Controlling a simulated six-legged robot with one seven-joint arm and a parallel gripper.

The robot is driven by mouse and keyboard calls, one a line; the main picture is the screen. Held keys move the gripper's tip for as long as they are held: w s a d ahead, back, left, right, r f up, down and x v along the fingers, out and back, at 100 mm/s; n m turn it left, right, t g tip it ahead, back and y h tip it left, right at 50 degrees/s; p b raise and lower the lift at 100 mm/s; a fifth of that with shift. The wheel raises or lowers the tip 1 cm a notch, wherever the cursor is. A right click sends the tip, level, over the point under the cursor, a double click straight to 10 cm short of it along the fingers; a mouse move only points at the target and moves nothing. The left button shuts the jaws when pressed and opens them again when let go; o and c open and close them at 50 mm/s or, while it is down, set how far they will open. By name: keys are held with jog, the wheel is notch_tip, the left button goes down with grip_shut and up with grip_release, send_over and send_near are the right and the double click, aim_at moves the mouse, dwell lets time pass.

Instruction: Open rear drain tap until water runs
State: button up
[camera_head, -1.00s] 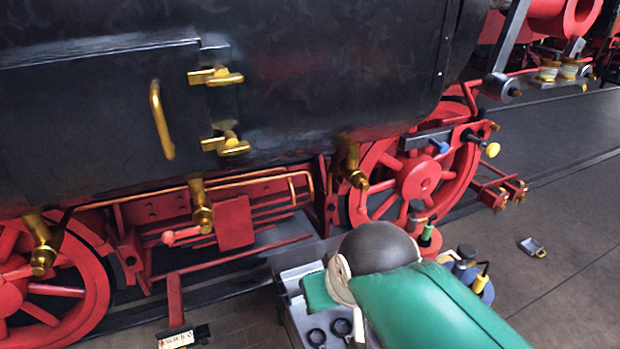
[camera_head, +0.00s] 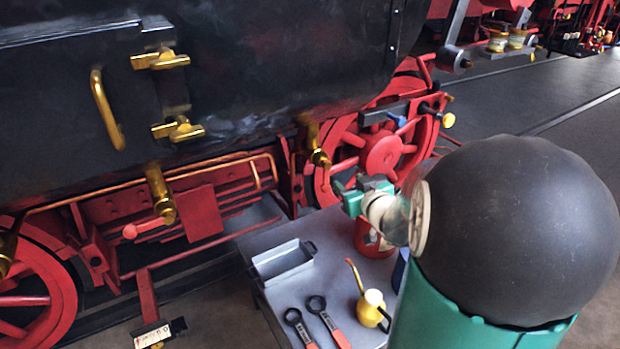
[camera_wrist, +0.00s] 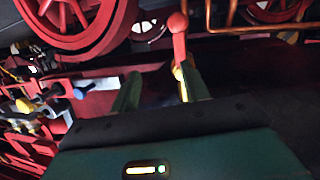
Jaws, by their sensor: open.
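Brass drain taps hang under the black tank: a middle one (camera_head: 160,195), a right one (camera_head: 314,142) and one cut off at the left edge (camera_head: 6,245). The frames do not tell which is the rear tap, and no running water shows. My gripper (camera_head: 347,190) is out over the grey cart, below and to the right of the right tap and apart from it. In the wrist view my gripper (camera_wrist: 160,88) has its two green fingers apart, with nothing held between them. A red ball-ended lever (camera_wrist: 178,35) shows beyond the right finger.
The grey cart (camera_head: 262,235) carries a grey tray (camera_head: 283,262), two ring-ended tools (camera_head: 325,318), a yellow oil can (camera_head: 372,306) and a red container (camera_head: 370,240). Red wheels (camera_head: 384,155) and frame rods stand close behind. Open floor lies at the right.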

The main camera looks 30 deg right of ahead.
aim_at(326, 188)
jog(key=s+d+f+n+t+y, duration=0.1)
jog(key=s+f+t+y, duration=0.1)
jog(key=s+f+y, duration=0.35)
jog(key=shift+y, duration=0.45)
jog(key=x, duration=1.4)
jog(key=shift+d, duration=0.2)
jog(key=shift+c, duration=0.5)
grip_shut()
